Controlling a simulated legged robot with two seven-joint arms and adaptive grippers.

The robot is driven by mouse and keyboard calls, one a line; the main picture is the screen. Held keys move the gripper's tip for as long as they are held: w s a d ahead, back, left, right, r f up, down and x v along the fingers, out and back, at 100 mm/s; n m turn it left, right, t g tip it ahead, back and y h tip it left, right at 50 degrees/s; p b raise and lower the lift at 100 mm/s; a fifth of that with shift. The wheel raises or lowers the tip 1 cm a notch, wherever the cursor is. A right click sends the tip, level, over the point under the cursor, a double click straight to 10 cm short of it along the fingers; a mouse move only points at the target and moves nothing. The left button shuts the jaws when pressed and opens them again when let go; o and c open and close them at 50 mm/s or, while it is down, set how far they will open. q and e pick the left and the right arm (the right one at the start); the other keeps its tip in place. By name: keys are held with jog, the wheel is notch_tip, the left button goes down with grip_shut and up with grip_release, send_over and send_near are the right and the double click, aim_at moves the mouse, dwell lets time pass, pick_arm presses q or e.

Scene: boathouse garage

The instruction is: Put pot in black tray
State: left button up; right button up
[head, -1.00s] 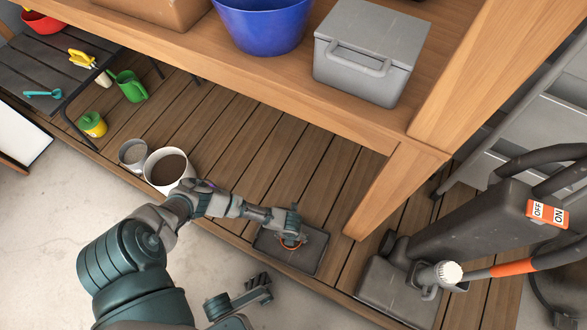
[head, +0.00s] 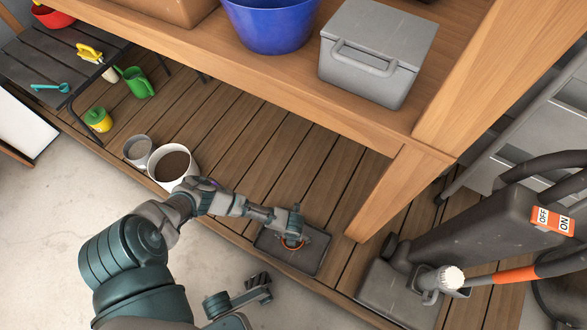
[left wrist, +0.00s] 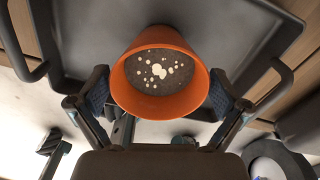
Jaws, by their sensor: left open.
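The orange pot (left wrist: 160,75) holds dark soil with pale specks. In the left wrist view it stands between the two fingers of my left gripper (left wrist: 158,95), which are open on either side of it. In the head view only a bit of its orange rim (head: 292,244) shows beneath my left gripper (head: 293,232). The pot is within the outline of the black tray (head: 312,258), seemingly on its floor; its base is hidden. The tray also fills the back of the wrist view (left wrist: 85,40). My right gripper (head: 262,288) is low over the concrete floor, its jaws unclear.
The tray lies on a slatted wooden platform (head: 228,140). A white pot of soil (head: 172,165) and a grey pot (head: 137,150) stand to the left. A wooden post (head: 385,195) and a black machine (head: 470,225) are right; a shelf with a grey box (head: 375,55) overhangs behind.

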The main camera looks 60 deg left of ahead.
pick_arm(q)
jog(key=shift+r, duration=0.1)
notch_tip(320, 180, up, 12)
dwell(0.4)
grip_shut()
dwell(0.5)
dwell(0.9)
